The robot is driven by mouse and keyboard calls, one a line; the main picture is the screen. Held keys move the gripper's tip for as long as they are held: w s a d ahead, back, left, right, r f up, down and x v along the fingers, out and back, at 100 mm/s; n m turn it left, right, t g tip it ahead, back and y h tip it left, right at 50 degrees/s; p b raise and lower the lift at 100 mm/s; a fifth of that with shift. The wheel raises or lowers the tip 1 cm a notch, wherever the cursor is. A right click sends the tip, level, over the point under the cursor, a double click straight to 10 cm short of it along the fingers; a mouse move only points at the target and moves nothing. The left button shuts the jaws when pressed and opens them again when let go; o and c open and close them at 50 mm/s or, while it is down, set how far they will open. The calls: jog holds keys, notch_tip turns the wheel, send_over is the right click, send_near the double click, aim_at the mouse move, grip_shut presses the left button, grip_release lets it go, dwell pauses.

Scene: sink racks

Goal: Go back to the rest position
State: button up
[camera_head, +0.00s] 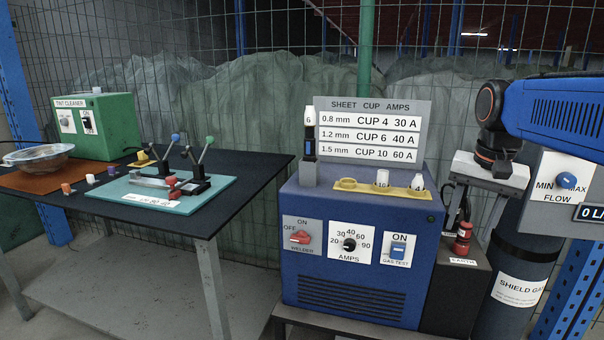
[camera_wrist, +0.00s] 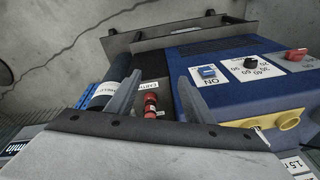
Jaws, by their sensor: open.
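My gripper (camera_head: 473,222) is at the right in the head view, pointing down beside the blue welder (camera_head: 358,245). Its two grey fingers are spread apart. In the wrist view the fingers (camera_wrist: 157,92) flank a red plug (camera_wrist: 150,105) at the "EARTH" label, with gaps on both sides. In the head view the red plug (camera_head: 463,238) is upright on the dark box (camera_head: 455,290), below and between the fingers. Nothing is clearly held. My blue arm hides part of the view at upper right.
A gas cylinder (camera_head: 515,285) and a flow panel (camera_head: 562,205) are close right of the gripper. A yellow cup rack (camera_head: 400,190) and a sheet-cup-amps sign (camera_head: 372,135) are on the welder. A dark table (camera_head: 255,170) at left carries a green cleaner box (camera_head: 105,125) and a teal clamp board (camera_head: 215,187).

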jog(key=s+a+f+n+t, duration=0.1)
jog(key=s+a+f+n, duration=0.2)
jog(key=s+f, duration=0.5)
jog(key=s+a+f+n+t, duration=0.1)
jog(key=s+a+f+n, duration=0.2)
jog(key=s+f, duration=0.5)
jog(key=shift+s+a+f+n+t, duration=0.3)
jog(key=shift+s+n+t, duration=0.1)
jog(key=shift+s+n, duration=0.15)
jog(key=shift+s, duration=0.1)
jog(key=shift+c, duration=0.2)
dwell(1.4)
